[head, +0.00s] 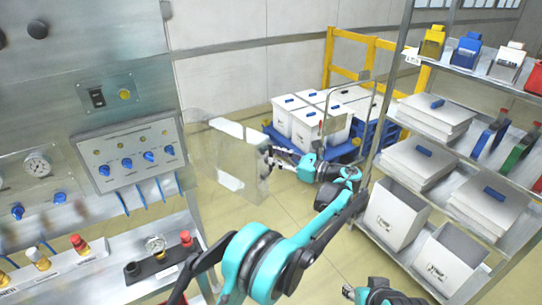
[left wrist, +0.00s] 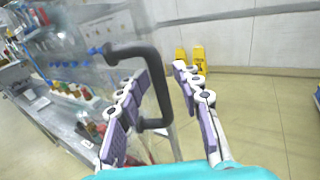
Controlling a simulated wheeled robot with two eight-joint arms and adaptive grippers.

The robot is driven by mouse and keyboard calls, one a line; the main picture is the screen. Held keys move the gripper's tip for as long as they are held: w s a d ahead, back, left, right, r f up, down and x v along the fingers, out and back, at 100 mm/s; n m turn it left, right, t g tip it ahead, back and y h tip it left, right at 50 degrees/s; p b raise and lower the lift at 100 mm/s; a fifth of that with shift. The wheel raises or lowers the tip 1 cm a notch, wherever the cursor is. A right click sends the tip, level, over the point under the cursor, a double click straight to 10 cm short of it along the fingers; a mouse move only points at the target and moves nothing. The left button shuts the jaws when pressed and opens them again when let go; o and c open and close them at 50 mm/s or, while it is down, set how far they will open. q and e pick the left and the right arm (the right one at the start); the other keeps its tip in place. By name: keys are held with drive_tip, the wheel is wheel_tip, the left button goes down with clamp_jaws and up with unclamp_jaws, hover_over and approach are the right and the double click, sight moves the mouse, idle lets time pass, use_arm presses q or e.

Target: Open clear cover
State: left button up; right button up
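The clear cover (head: 222,150) is a transparent panel standing out from the control panel in the head view, swung away from its knobs. Its dark bar handle (left wrist: 151,62) shows large in the left wrist view. My left gripper (head: 272,158) is at the cover's right edge. In the left wrist view its two fingers (left wrist: 163,108) are spread, with the handle between them; whether they touch it I cannot tell. At the bottom of the head view a teal and dark part of my right arm shows; the state of its gripper is unclear.
The control panel (head: 128,134) with blue knobs and a gauge stands at the left, above a metal ledge (head: 150,286) with small valves. A shelf rack (head: 398,269) with white bins stands at the right. A blue cart (head: 345,150) with white boxes is behind. Open floor lies between.

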use_arm(q)
drive_tip(key=shift+a, duration=0.25)
drive_tip(key=v, duration=1.2)
